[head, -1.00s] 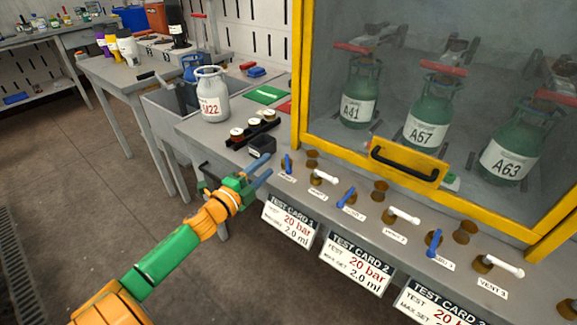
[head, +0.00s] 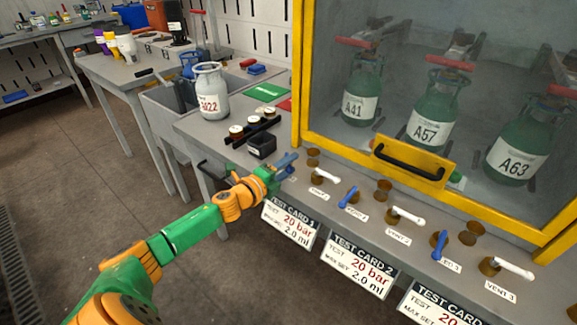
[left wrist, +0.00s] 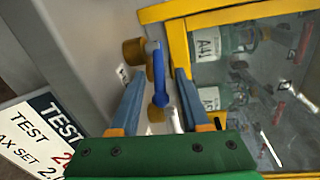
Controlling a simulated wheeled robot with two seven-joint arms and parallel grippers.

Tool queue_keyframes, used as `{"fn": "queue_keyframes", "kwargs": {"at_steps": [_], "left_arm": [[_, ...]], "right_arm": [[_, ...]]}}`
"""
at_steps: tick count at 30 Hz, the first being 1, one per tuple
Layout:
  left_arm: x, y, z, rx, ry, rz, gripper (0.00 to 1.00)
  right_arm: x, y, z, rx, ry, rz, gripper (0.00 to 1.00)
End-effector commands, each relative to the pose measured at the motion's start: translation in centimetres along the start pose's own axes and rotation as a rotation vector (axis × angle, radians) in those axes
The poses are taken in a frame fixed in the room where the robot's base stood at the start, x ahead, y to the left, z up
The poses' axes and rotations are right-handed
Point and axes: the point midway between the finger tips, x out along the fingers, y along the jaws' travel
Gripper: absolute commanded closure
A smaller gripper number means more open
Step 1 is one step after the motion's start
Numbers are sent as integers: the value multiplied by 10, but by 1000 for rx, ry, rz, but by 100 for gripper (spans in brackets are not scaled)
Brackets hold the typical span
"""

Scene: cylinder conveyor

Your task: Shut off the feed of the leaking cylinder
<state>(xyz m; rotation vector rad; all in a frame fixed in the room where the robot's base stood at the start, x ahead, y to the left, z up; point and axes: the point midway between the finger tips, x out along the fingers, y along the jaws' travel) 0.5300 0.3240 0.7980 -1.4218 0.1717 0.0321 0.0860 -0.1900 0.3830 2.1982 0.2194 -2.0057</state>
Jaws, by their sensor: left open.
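Three green cylinders labelled A41 (head: 361,104), A57 (head: 434,112) and A63 (head: 520,150) stand behind the yellow-framed window. I cannot tell from these views which one leaks. Blue feed levers (head: 349,196) (head: 439,244) and white vent levers (head: 325,176) (head: 407,215) (head: 514,268) line the bench front. My left gripper (head: 287,160) is open at the leftmost blue lever, mostly hiding it in the head view. In the left wrist view, a blue lever (left wrist: 159,82) on a brass valve shows between the open fingers (left wrist: 161,88); contact is unclear. My right gripper is out of view.
The yellow frame (head: 297,80) and its black handle (head: 408,160) rise close behind the levers. Test cards (head: 290,222) hang from the front edge.

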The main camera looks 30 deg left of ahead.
Motion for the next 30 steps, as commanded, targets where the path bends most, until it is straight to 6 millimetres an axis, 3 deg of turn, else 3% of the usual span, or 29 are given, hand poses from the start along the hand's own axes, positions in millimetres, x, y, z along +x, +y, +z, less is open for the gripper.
{"fn": "queue_keyframes", "kwargs": {"at_steps": [4,9,22,30], "left_arm": [[0,0,0,0,0,0,54],[0,0,0,0,0,0,100],[1,-1,-2,-8,-38,5,100],[8,-2,-8,-38,-212,29,100]], "right_arm": [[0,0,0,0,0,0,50],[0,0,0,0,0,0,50],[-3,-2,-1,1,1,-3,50],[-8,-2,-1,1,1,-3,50]]}}
